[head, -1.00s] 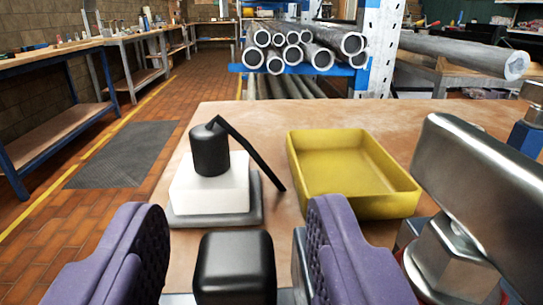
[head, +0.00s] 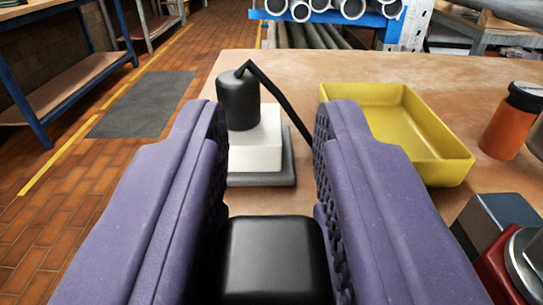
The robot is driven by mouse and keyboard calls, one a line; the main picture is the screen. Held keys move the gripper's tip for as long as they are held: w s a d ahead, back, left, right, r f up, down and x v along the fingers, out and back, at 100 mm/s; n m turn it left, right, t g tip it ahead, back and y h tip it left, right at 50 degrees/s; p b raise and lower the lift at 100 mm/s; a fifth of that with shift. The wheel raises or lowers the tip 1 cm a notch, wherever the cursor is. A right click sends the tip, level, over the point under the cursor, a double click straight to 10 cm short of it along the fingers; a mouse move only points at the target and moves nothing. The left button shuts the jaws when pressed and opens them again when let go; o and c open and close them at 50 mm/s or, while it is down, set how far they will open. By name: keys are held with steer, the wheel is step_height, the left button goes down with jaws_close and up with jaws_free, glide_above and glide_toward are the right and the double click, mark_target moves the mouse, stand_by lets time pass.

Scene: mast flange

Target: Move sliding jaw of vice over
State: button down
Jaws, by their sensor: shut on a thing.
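My gripper (head: 270,115) reaches forward with its two purple ribbed fingers on either side of a black rounded block (head: 272,250). It is shut on this block, which fills the gap low between the fingers. The block's lower part is out of the picture, so I cannot tell whether it belongs to the vice's sliding jaw. A red and grey metal assembly (head: 492,268) is cut off at the lower right; I cannot tell whether it is part of the vice.
A black cylinder with a bent rod (head: 238,100) stands on a white block (head: 256,150) beyond the fingers. A yellow tray (head: 446,170) and an orange container with a black top (head: 508,125) stand to the right on the brown worktop (head: 290,68). Pipes (head: 320,8) lie behind.

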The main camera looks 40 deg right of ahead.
steer(key=w+a, duration=0.2)
steer(key=a, duration=0.1)
steer(key=shift+w+a, duration=0.15)
steer(key=shift+w, duration=0.05)
steer(key=c, duration=1.1)
jaws_free()
steer(key=shift+c, duration=0.2)
steer(key=shift+o, duration=1.1)
steer(key=shift+w+a, duration=0.1)
steer(key=shift+a, duration=0.1)
steer(key=shift+d, duration=0.1)
steer(key=p+v, duration=0.2)
steer(key=v, duration=0.6)
